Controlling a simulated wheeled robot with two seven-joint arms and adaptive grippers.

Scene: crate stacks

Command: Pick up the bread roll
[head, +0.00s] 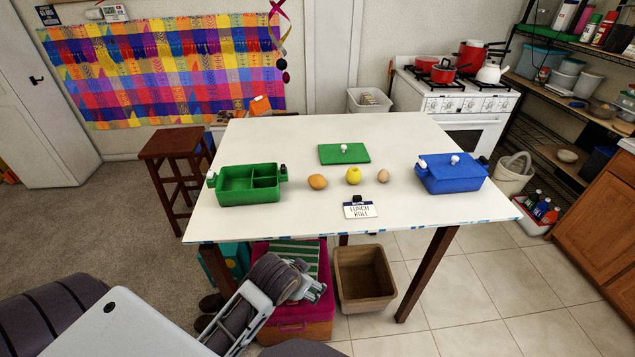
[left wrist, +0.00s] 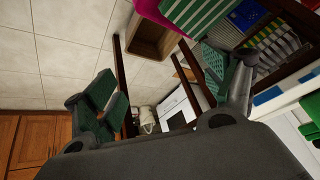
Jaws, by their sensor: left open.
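The bread roll (head: 317,181), a small orange-brown oval, lies on the white table (head: 300,135) just right of the open green box (head: 249,196). A yellow apple (head: 353,175) and a brown egg (head: 383,176) lie in a row to its right. My left gripper (head: 308,291) is low in front of the table, below the tabletop and well away from the roll. The left wrist view shows its fingers (left wrist: 170,85) spread apart with nothing between them; the roll is not seen there. My right gripper is not in view.
A green lid (head: 343,155) lies behind the roll. A closed blue box (head: 452,176) stands at the right. A card reading "LUNCH ROLL" (head: 360,211) stands near the front edge. A pink crate (head: 303,325) and a brown bin (head: 364,279) stand on the floor near my left gripper.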

